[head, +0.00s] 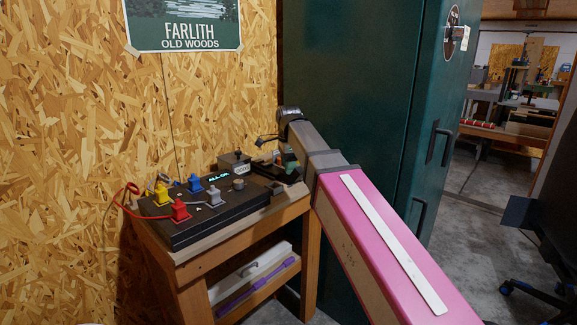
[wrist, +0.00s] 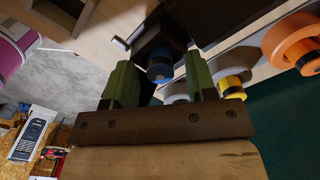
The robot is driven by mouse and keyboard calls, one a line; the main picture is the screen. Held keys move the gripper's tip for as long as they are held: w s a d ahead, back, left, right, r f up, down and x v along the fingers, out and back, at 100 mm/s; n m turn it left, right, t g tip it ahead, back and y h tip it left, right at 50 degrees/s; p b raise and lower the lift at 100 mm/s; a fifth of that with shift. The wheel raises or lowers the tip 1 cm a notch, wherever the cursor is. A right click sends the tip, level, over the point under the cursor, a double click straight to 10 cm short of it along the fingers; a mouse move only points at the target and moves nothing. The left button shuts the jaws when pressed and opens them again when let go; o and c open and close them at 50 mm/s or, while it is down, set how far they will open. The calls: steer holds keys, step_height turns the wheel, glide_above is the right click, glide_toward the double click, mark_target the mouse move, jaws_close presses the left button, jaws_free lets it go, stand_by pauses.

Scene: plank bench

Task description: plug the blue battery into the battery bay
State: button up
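In the wrist view, a round blue end (wrist: 160,72), which looks like the blue battery, shows beyond and between my fingertips, against a dark block (wrist: 153,35). My gripper (wrist: 161,82) has two green fingers set apart, with a visible gap on both sides of the blue end. The battery's full length is hidden. In the head view my gripper (head: 288,163) is small and dark at the bench's back right corner, and I cannot make out the battery there. I cannot tell for certain which part is the battery bay.
A black panel (head: 225,213) with yellow (head: 161,195), red (head: 180,211), blue (head: 195,183) and grey plugs covers much of the bench; its display reads "ALL ON". A small grey labelled box (head: 234,160) stands behind it. A green cabinet (head: 350,90) stands right of the bench.

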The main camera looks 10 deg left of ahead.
steer(key=shift+r, duration=0.1)
step_height(320, 180, up, 12)
stand_by(0.6)
